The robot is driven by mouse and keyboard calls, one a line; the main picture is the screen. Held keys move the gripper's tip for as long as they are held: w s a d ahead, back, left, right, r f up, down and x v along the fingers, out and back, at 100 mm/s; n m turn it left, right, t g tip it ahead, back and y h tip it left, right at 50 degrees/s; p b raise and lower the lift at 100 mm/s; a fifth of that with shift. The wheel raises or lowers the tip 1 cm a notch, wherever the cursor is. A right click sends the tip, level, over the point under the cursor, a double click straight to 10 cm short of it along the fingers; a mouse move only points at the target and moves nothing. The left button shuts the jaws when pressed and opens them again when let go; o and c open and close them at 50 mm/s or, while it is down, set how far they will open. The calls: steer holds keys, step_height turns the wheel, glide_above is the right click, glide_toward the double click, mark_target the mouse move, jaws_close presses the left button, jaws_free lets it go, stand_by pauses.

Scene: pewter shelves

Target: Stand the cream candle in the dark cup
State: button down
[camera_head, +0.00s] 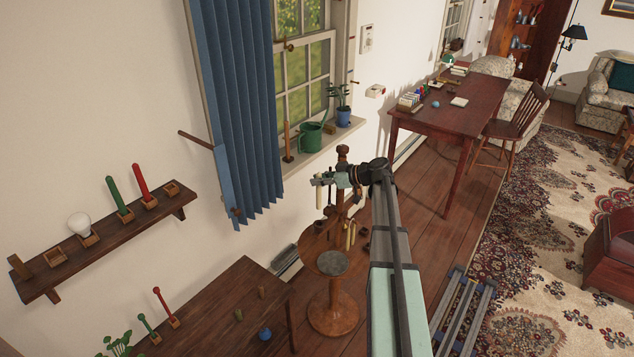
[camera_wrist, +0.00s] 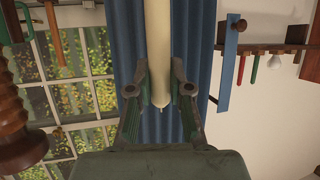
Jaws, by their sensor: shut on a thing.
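The cream candle (camera_head: 319,196) is in my gripper (camera_head: 322,181), which is shut on it. It hangs roughly upright below the fingers, in front of the wall under the window. In the wrist view the candle (camera_wrist: 158,45) runs between the two fingers (camera_wrist: 160,88), its wick end near the palm. Small dark cup-like shapes (camera_head: 363,232) sit on the round wooden stand (camera_head: 333,316) to the right of and below the candle. They are too small to tell which is the dark cup. The candle is apart from them.
Other pale candles (camera_head: 348,236) hang at the stand's post, behind my gripper. A blue curtain (camera_head: 238,110) and a sill with a green watering can (camera_head: 312,136) are close by. A wall shelf (camera_head: 100,240) holds red and green candles. A dark table (camera_head: 215,310) stands lower left.

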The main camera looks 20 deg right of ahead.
glide_above(319, 208)
steer(key=shift+w+d+f+p, duration=0.1)
steer(key=shift+w+f, duration=0.05)
steer(key=shift+f, duration=0.7)
steer(key=shift+w+d+f+p, duration=0.1)
steer(key=shift+f, duration=0.75)
steer(key=shift+w+d+f+p, duration=0.1)
steer(key=shift+w+f, duration=0.05)
steer(key=shift+f, duration=0.7)
steer(key=f+b, duration=0.1)
steer(key=b, duration=0.1)
steer(key=shift+f+b, duration=0.3)
steer(key=shift+b, duration=1.5)
steer(key=shift+f+b, duration=1.5)
steer(key=shift+b, duration=0.6)
stand_by(1.3)
